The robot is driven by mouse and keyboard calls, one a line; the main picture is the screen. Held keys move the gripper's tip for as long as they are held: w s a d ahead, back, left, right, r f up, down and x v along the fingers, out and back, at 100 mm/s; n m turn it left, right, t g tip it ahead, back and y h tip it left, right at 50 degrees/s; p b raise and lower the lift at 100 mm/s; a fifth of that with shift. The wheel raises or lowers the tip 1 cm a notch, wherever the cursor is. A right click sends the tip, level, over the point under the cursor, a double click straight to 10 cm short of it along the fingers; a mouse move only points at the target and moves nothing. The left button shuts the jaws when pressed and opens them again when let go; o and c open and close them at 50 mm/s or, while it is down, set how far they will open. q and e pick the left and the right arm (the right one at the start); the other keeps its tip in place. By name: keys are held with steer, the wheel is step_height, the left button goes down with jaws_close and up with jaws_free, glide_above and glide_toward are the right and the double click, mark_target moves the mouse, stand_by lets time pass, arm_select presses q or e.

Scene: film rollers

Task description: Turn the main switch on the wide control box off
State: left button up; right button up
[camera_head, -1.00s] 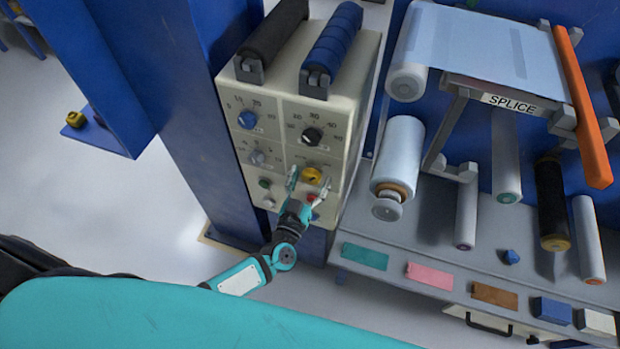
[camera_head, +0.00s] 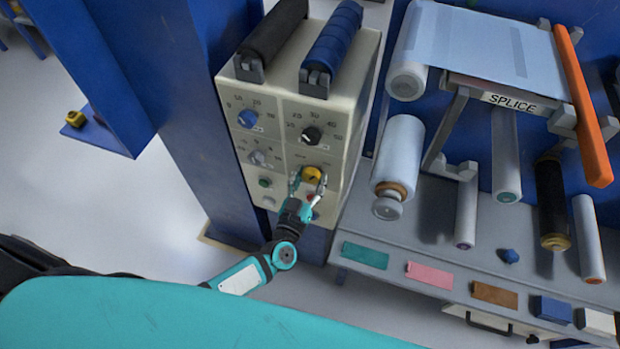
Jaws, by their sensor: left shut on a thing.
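The wide control box (camera_head: 268,105) is beige and is fixed beside a blue column. Its face carries a blue knob (camera_head: 247,119), a black knob (camera_head: 311,136), a grey knob (camera_head: 257,158) and a green button (camera_head: 265,182). The yellow main switch (camera_head: 312,174) is at the lower right of the face. My left gripper (camera_head: 308,183) reaches up from below, with its fingers on both sides of the yellow switch and shut on it. The fingers and wrist partly hide the lower right of the face. My right gripper is not in view.
A black roller (camera_head: 273,40) and a blue roller (camera_head: 333,42) sit on top of the box. The blue column (camera_head: 190,120) stands to its left. At right, a grey bench (camera_head: 430,240) holds film rolls and a splice table (camera_head: 490,48). Open floor lies at left.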

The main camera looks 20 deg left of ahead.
arm_select(q)
steer(key=n, duration=0.3)
steer(key=shift+d+f+n+b, duration=0.1)
steer(key=shift+n+b, duration=0.2)
steer(key=shift+b, duration=0.1)
steer(key=n+b, duration=0.1)
steer(key=n, duration=0.2)
steer(key=shift+n, duration=0.3)
steer(key=n+b, duration=0.1)
steer(key=n, duration=0.2)
steer(key=n+b, duration=0.1)
steer(key=n, duration=0.2)
steer(key=shift+d+r, duration=0.1)
steer(key=shift+r, duration=0.1)
steer(key=shift+n, duration=0.3)
steer(key=o, duration=1.2)
steer(key=shift+s, duration=0.2)
steer(key=s, duration=1.1)
steer(key=shift+s+a+r, duration=0.1)
steer(key=shift+s+a, duration=0.1)
steer(key=shift+s, duration=0.15)
